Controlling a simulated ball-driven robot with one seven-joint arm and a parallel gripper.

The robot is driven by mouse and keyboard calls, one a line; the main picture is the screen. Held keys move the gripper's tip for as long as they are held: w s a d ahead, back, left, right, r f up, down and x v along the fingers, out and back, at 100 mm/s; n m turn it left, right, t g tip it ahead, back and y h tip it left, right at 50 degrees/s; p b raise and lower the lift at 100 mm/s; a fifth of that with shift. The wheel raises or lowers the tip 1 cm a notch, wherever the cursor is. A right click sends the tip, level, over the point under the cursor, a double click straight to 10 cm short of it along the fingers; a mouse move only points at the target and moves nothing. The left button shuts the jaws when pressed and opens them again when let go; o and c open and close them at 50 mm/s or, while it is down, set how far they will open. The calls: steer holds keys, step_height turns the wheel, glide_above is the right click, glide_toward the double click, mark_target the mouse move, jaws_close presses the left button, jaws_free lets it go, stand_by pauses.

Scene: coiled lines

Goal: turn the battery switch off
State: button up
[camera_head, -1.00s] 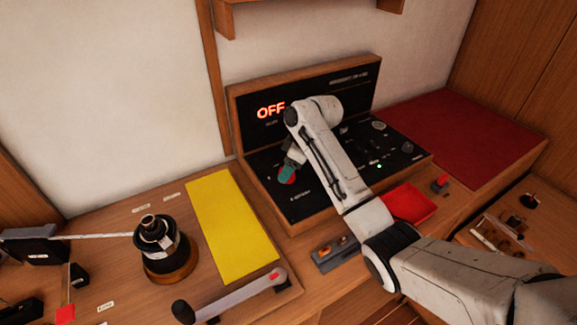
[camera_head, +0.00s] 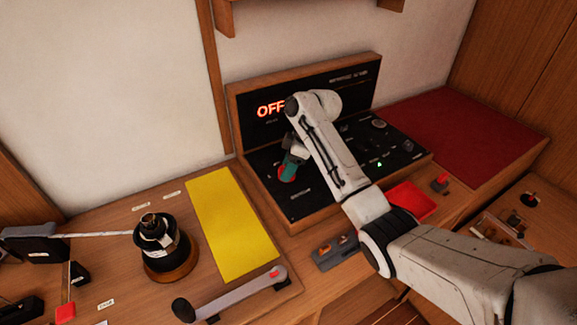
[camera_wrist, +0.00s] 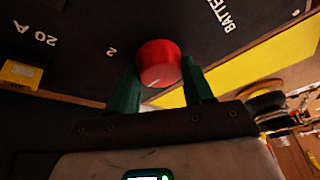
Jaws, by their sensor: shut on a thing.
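The battery switch is a red round knob (camera_wrist: 158,62) with a pale pointer line, on a black panel (camera_wrist: 85,30). In the wrist view, lettering beginning "BATT" shows beside it and a "2" on its other side. My gripper (camera_wrist: 160,85) has its green fingers on either side of the knob, shut on it. In the head view my gripper (camera_head: 288,172) is at the left part of the black console (camera_head: 300,205), and a little red shows at its tip. A lit red "OFF" display (camera_head: 270,109) glows on the console's upright back.
A yellow sheet (camera_head: 232,225) lies left of the console. A black winch-like drum (camera_head: 160,245) and a grey lever (camera_head: 240,293) are on the wooden counter. A red tray (camera_head: 412,200) sits right of my arm.

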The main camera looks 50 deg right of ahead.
steer(key=o, duration=1)
steer(key=shift+o, duration=0.2)
steer(key=v, duration=1)
steer(key=shift+r+p, duration=0.3)
steer(key=shift+r, duration=0.1)
steer(key=shift+s+d, duration=0.1)
